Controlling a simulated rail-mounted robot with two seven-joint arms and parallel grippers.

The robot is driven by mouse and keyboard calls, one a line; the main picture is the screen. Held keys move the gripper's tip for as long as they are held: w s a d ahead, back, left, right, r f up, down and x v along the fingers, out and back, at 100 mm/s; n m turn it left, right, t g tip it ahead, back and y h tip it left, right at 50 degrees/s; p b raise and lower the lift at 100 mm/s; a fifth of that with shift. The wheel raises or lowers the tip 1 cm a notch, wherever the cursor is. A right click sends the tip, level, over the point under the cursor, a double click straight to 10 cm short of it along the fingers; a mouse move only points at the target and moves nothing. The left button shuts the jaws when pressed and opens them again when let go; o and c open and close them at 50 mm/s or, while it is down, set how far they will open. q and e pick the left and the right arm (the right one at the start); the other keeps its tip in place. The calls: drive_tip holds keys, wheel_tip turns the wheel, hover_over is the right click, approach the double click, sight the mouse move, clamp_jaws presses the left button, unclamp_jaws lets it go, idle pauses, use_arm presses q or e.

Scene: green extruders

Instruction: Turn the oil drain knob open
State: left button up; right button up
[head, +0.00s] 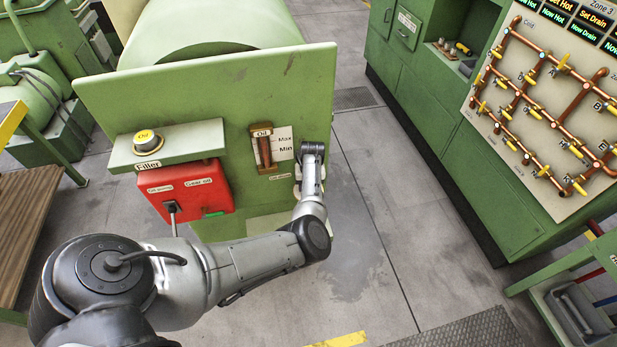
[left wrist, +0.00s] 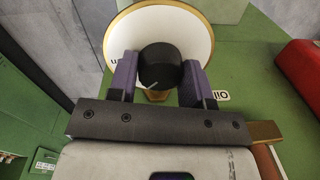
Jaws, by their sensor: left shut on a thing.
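The oil drain knob (left wrist: 160,66) is black and round with a white pointer mark. It stands before a white round dial (left wrist: 206,36) with a gold rim on the green panel. In the left wrist view my left gripper (left wrist: 160,76) has its purple fingers on both sides of the knob, shut on it. In the head view my left arm reaches to the right side of the green oil panel (head: 215,95), where the wrist hides the knob and most of the gripper. The pointer mark slants to the lower left in the wrist view. My right gripper is not in view.
The panel also carries an oil level gauge (head: 264,148), a red box (head: 186,190) with a lever, and a shelf with a yellow-capped filler (head: 147,141). A green console with a pipe board (head: 560,100) stands at the right. The floor between is clear.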

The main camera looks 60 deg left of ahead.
use_arm(q)
drive_tip(key=m+p, duration=0.5)
drive_tip(key=shift+s+r, duration=0.1)
drive_tip(key=shift+r, duration=0.1)
drive_tip(key=m+p, duration=0.1)
drive_tip(key=m, duration=0.1)
drive_tip(key=shift+m+p, duration=0.3)
drive_tip(key=shift+p, duration=0.05)
drive_tip(key=shift+f+m+t+p, duration=0.15)
drive_tip(key=shift+m+t+p, duration=0.25)
drive_tip(key=shift+m, duration=0.5)
drive_tip(key=o, duration=0.9)
